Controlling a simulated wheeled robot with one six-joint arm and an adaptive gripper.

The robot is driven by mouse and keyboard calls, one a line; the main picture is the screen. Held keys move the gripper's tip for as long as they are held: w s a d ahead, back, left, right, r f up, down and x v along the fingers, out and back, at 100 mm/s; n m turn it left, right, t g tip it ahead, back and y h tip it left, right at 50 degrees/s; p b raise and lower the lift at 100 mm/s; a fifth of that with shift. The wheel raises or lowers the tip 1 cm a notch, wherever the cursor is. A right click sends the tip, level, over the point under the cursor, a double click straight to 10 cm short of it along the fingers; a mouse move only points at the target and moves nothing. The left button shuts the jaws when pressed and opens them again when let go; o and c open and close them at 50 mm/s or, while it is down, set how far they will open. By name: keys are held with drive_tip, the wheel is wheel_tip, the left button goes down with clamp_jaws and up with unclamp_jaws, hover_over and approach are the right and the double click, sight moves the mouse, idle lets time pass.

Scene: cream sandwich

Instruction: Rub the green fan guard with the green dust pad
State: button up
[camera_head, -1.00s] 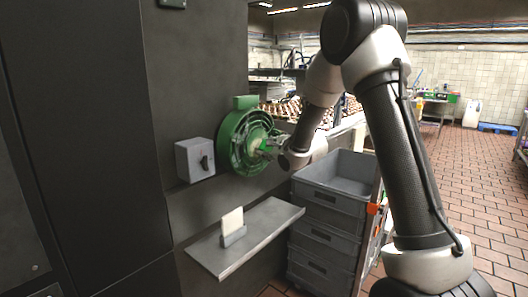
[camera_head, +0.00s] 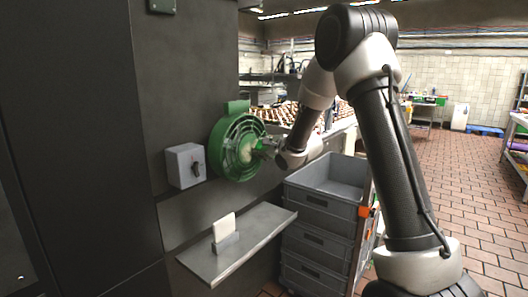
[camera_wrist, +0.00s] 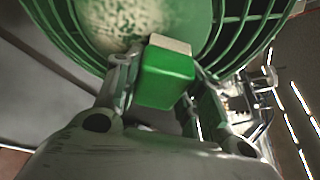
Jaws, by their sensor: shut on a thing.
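The green fan guard (camera_head: 238,147) is a round ribbed cage on the dark wall panel, with a pale dusty patch on it. It fills the top of the wrist view (camera_wrist: 250,35), where the patch (camera_wrist: 125,18) shows up close. My gripper (camera_head: 264,149) is at the guard's right front. In the wrist view my gripper (camera_wrist: 163,82) is shut on the green dust pad (camera_wrist: 168,76), a green block with a beige face turned to the guard. The pad overlaps the guard's dusty area; I cannot tell whether it touches.
A grey switch box (camera_head: 185,165) sits left of the guard. Below is a metal shelf (camera_head: 250,238) with a white pad (camera_head: 224,226) upright in a grey holder. Stacked grey crates (camera_head: 318,212) stand below right of the guard. Tiled floor (camera_head: 486,205) is clear at right.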

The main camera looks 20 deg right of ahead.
sight(249, 149)
drive_tip(key=shift+s+a, duration=0.9)
drive_tip(key=shift+a, duration=0.25)
drive_tip(key=shift+s+a, duration=0.85)
drive_tip(key=shift+a, duration=0.25)
drive_tip(key=shift+s+a, duration=0.4)
drive_tip(key=shift+a, duration=0.2)
drive_tip(key=shift+s+a, duration=0.35)
drive_tip(key=shift+a, duration=0.25)
drive_tip(key=shift+r, duration=0.65)
drive_tip(key=shift+w+d, duration=0.95)
drive_tip(key=shift+d, duration=0.25)
drive_tip(key=shift+w+d, duration=0.55)
drive_tip(key=shift+d, duration=0.3)
drive_tip(key=shift+w+d, duration=0.5)
drive_tip(key=shift+d, duration=0.3)
drive_tip(key=shift+w+d, duration=0.55)
drive_tip(key=shift+d, duration=0.3)
drive_tip(key=s+d, duration=0.3)
drive_tip(key=s, duration=0.2)
drive_tip(key=shift+d, duration=0.25)
drive_tip(key=shift+d, duration=0.1)
